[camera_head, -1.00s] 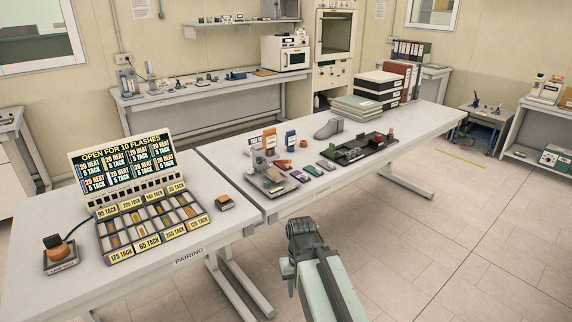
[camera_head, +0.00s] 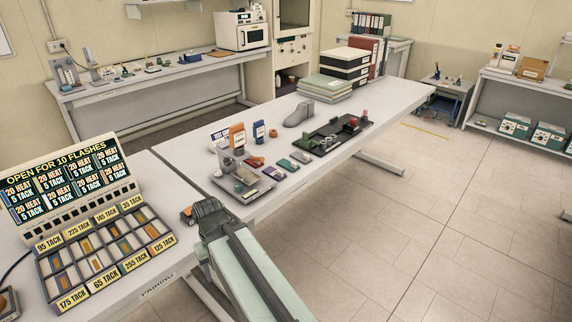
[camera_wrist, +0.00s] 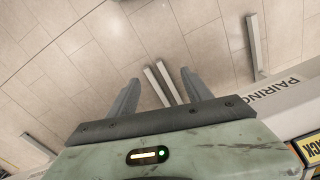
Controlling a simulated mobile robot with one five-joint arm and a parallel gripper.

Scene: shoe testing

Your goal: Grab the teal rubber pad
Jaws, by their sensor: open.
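A small teal-green pad (camera_head: 286,164) lies flat on the far table among other small pads, in front of the upright boxes. It looks like the teal rubber pad, but it is small in the head view. My gripper (camera_head: 205,212) is near the table's front edge, left of and nearer than the pad, and well apart from it. In the wrist view my gripper (camera_wrist: 160,88) is open and empty, with its two fingers spread over floor tiles. The pad does not show in the wrist view.
A purple pad (camera_head: 270,172) and a grey pad (camera_head: 301,157) flank the teal one. A metal device (camera_head: 242,182) stands left. A black tray (camera_head: 331,143) and a grey shoe form (camera_head: 299,115) are behind right. The pad rack (camera_head: 105,250) is front left.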

